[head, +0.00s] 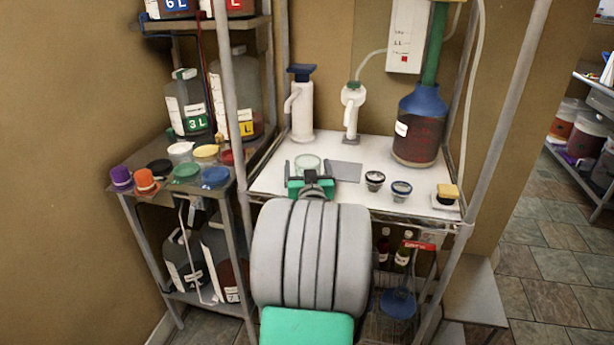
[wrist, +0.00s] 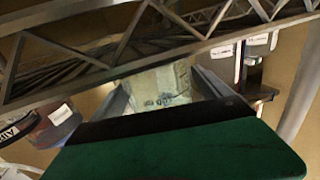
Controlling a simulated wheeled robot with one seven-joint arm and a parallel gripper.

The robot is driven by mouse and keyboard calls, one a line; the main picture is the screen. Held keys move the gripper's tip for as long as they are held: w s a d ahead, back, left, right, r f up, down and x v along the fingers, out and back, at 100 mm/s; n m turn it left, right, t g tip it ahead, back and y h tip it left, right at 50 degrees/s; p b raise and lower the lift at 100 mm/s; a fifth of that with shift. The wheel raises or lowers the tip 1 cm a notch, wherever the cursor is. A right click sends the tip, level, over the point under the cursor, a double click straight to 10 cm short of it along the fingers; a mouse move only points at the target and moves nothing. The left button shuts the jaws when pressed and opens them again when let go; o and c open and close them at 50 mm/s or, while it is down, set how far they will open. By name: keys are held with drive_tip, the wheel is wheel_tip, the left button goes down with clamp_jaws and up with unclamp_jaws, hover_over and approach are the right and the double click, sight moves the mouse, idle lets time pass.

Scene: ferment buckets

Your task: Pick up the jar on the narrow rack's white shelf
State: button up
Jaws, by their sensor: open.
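A clear glass jar (head: 308,160) with a pale greenish tint stands on the white shelf (head: 265,183) of the narrow rack, near its front left. My gripper (head: 308,169) is open, its two dark fingers on the left and right of the jar. In the wrist view the jar (wrist: 163,84) shows between the fingers of my gripper (wrist: 165,92), with small dark marks on or through the glass. I cannot tell whether either finger touches it. My green gripper body hides the jar's lower front part.
A grey square plate (head: 345,171) lies right of the jar, then two small dark-rimmed cups (head: 375,181). White pump dispensers (head: 301,105) and a blue-topped carboy (head: 420,125) stand behind. Rack posts (head: 236,110) rise left of my arm. A lower shelf with coloured lids (head: 187,172) is at left.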

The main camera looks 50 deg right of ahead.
drive_tip(key=c, duration=1.5)
drive_tip(key=shift+c, duration=0.7)
drive_tip(key=shift+r, duration=0.15)
